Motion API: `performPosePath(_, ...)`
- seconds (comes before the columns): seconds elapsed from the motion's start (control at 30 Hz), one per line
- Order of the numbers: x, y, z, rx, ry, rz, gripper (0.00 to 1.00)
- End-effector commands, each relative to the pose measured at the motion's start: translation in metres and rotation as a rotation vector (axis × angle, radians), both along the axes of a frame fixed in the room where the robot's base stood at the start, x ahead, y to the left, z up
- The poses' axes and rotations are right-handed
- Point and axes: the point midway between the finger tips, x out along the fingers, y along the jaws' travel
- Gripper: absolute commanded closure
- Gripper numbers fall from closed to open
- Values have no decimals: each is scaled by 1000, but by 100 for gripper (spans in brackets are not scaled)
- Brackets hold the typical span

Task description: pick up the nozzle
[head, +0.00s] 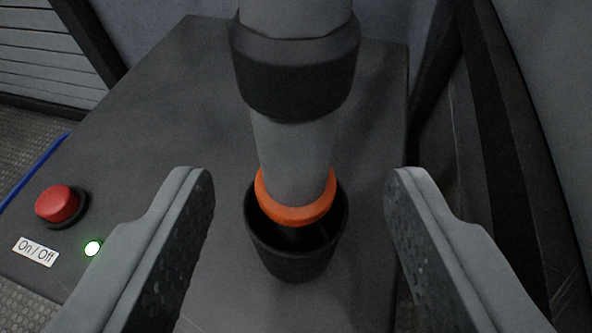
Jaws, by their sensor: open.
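The nozzle (292,160) is a grey tube with a wide black collar (296,75) and an orange ring (297,214) at its lower end. It stands nearly upright with its lower end in a black round holder (294,262). The tip inside the holder is hidden. My gripper (300,180) is open, one finger to the left and one to the right of the nozzle and holder in the picture. Clear gaps show on both sides, and neither finger appears to touch it. The nozzle's top runs out of view.
The holder is on a dark grey box top (180,120). A red button (58,204), an "On / Off" label (36,251) and a lit green lamp (93,248) are at the left. A slatted panel (45,55) is at the upper left. Dark framing (480,150) stands close on the right.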

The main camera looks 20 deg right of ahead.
Motion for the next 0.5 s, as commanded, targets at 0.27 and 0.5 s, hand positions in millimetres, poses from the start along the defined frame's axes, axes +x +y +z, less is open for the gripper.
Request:
performPosePath(0.27,11,-3,-6,0,0,0,47)
performPosePath(0.5,36,-11,-20,0,1,0,47)
